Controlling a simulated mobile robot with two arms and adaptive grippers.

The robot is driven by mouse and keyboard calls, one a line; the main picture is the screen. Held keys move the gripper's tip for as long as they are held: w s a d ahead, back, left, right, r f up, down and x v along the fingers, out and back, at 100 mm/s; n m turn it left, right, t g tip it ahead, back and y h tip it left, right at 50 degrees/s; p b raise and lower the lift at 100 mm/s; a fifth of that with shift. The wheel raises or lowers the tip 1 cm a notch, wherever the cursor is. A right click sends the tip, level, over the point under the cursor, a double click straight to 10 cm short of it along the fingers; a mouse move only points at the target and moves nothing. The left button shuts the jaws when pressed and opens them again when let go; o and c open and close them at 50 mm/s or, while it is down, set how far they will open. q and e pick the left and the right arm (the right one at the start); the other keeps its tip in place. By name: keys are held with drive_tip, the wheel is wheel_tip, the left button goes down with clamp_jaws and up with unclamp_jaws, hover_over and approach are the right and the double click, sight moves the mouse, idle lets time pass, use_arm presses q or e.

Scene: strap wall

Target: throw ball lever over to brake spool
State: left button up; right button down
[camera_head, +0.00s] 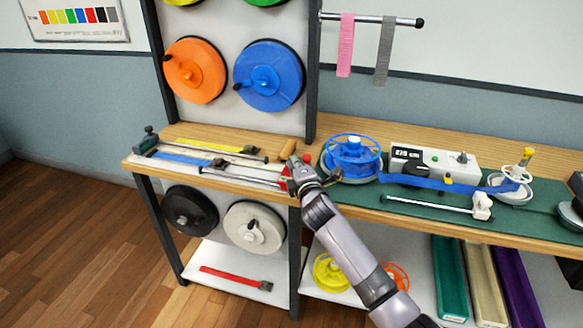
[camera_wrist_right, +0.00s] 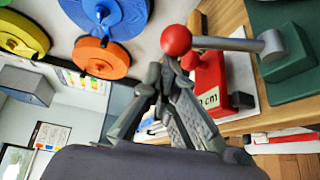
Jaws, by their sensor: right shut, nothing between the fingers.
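The ball lever's red ball (camera_wrist_right: 176,40) shows large in the right wrist view, on a grey rod (camera_wrist_right: 225,44) that runs right to a dark green block (camera_wrist_right: 285,62). My right gripper (camera_wrist_right: 163,68) is shut and empty, its fingertips close to the ball; I cannot tell whether they touch. In the head view my right gripper (camera_head: 297,170) is at the bench's middle, covering most of the lever. Right of it a blue open spool (camera_head: 353,160) sits on the green mat. A smaller white spool (camera_head: 510,187) stands farther right. I cannot tell which is the brake spool. My left gripper is not in view.
A red block (camera_wrist_right: 208,85) stands beside the lever. A counter box (camera_head: 435,155) and blue strap (camera_head: 425,182) lie right of the blue spool. Metal rails (camera_head: 215,160) lie to the left. Orange (camera_head: 195,70) and blue (camera_head: 268,76) reels hang behind.

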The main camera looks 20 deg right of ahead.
sight(309, 162)
drive_tip(key=d+m+b, duration=0.1)
drive_tip(key=s+d+m+t+b, duration=0.1)
drive_tip(key=m+b, duration=0.1)
drive_tip(key=s+d+r+m+t+b, duration=0.1)
drive_tip(key=b, duration=0.1)
drive_tip(key=shift+m+t+h, duration=0.3)
drive_tip(key=shift+m+t, duration=0.2)
drive_tip(key=shift+m, duration=0.3)
drive_tip(key=shift+s+d+r, duration=0.15)
drive_tip(key=shift+s+d, duration=0.6)
drive_tip(key=shift+d, duration=0.35)
drive_tip(key=shift+s+d+r, duration=0.15)
drive_tip(key=shift+s+d, duration=0.55)
drive_tip(key=shift+d, duration=0.35)
drive_tip(key=shift+f, duration=0.1)
drive_tip(key=shift+p, duration=0.3)
